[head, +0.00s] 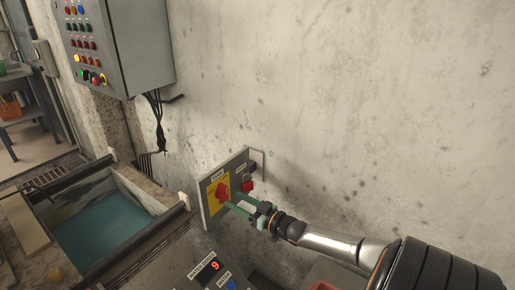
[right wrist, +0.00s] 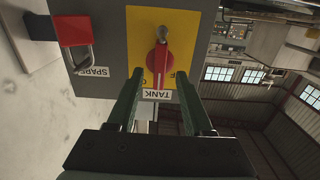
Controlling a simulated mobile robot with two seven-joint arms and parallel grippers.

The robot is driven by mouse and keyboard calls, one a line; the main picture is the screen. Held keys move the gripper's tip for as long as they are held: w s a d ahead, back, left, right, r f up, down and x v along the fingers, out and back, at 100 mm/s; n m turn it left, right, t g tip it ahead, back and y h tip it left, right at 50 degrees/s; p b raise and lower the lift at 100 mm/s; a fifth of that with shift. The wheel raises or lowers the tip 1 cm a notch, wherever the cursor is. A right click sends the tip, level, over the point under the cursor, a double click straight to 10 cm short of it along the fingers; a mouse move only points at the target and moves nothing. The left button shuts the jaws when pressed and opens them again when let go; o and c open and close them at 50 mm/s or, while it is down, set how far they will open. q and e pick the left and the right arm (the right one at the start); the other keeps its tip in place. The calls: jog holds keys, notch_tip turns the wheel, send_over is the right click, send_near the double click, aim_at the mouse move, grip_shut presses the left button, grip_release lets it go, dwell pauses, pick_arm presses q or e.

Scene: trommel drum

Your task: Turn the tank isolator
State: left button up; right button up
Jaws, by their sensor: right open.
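The tank isolator is a red rotary handle (head: 222,192) on a yellow plate (right wrist: 148,17), set in a grey panel on the concrete wall. In the right wrist view the handle (right wrist: 160,62) appears upside down, with a pale line along its grip and a TANK label (right wrist: 157,95) beside it. My right gripper (head: 234,201) is open, its green fingers pointing at the handle. In the right wrist view the fingertips (right wrist: 159,74) lie on either side of the handle, with gaps on both sides. I cannot tell whether they reach its depth. My left gripper is out of view.
A SPARE switch with a red padlock (right wrist: 75,32) sits on the same panel, close to the handle. A water tank (head: 105,222) lies left, and a control cabinet (head: 135,45) hangs above. A red number display (head: 214,265) is below. The wall at right is clear.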

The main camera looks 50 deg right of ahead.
jog(key=s+p, duration=0.1)
jog(key=s, duration=0.8)
jog(key=shift+d+p, duration=0.35)
jog(key=shift+s, duration=0.1)
